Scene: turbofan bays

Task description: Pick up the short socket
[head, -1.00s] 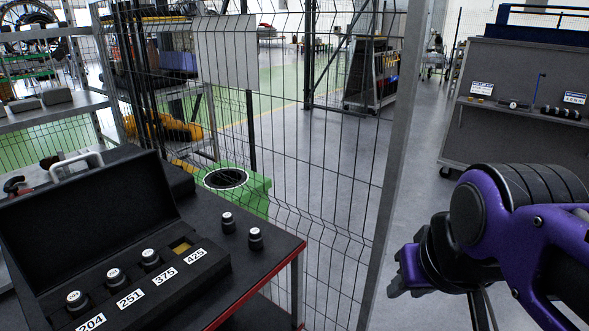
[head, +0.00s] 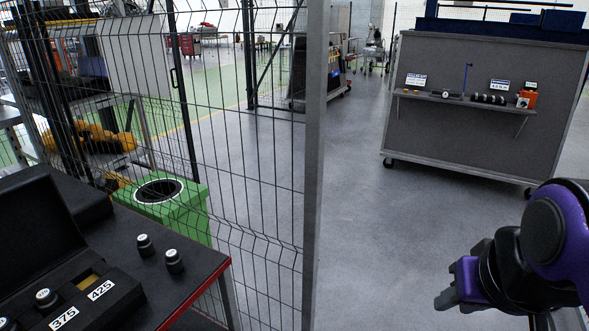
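Two dark sockets with light tops stand upright on the black cart top, one at the back (head: 144,243) and one at the front right (head: 174,261). They look close in height, and I cannot tell which is the short one. The open black case (head: 118,306) beside them holds another socket (head: 46,298) by the 375 label. The slot by the 425 label (head: 101,290) shows bare yellow lining. My gripper (head: 448,285) is at the lower right, far from the cart and over the floor. Its fingertips are too unclear to tell open from shut, and no held object shows.
A wire mesh fence (head: 250,190) with a grey post (head: 314,190) stands between the cart and the open floor. A green bin (head: 190,205) is behind the cart. A grey wheeled bench (head: 470,148) with a tool shelf stands back right. The middle floor is clear.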

